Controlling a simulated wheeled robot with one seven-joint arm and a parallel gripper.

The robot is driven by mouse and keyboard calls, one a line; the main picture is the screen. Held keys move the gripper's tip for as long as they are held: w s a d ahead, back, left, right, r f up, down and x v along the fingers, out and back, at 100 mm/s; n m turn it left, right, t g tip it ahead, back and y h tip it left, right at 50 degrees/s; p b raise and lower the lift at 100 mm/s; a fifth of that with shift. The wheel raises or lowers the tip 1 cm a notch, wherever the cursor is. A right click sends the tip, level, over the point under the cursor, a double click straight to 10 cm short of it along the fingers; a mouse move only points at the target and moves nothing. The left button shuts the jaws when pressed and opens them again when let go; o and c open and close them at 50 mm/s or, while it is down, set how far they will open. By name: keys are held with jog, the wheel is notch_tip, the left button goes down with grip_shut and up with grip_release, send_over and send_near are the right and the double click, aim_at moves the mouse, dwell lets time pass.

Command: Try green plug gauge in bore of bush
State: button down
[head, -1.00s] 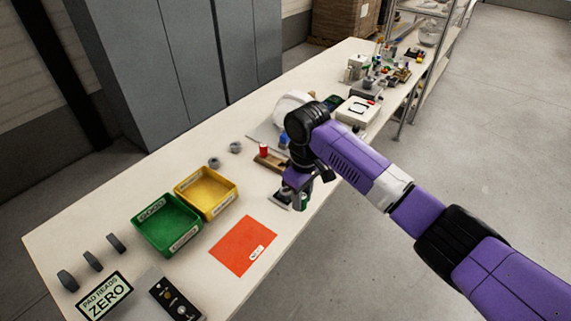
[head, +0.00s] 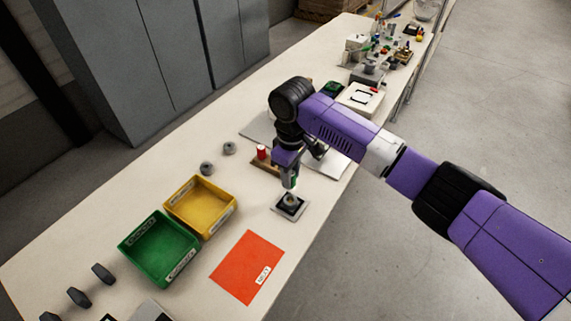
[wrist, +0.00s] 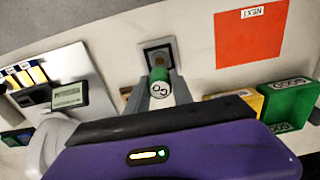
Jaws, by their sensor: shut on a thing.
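My gripper (head: 290,178) is shut on the green plug gauge (wrist: 159,88), whose pale end marked GO faces the wrist camera. The gauge also shows in the head view (head: 294,183), held upright. The bush (head: 290,199) sits in a dark square holder on a light plate (head: 277,208). The gauge is just above the bush; I cannot tell whether its lower tip touches the bore. In the wrist view the holder (wrist: 158,54) shows beyond the gauge, and the gauge hides much of the bush.
A red plug (head: 261,152) stands on a wooden rack behind my gripper. Two grey bushes (head: 207,168) (head: 229,148) lie on the table. A yellow bin (head: 224,206), a green bin (head: 182,265) and an orange mat (head: 236,270) lie left and in front.

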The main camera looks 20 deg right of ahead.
jog(key=shift+f+b, duration=1.9)
jog(key=shift+b, duration=0.15)
jog(key=shift+f, duration=0.8)
jog(key=shift+p, duration=0.55)
jog(key=shift+f+b, duration=0.4)
jog(key=shift+f, duration=0.65)
dwell(2.0)
jog(key=shift+r, duration=0.1)
jog(key=shift+r+p, duration=2.95)
jog(key=shift+p, duration=0.15)
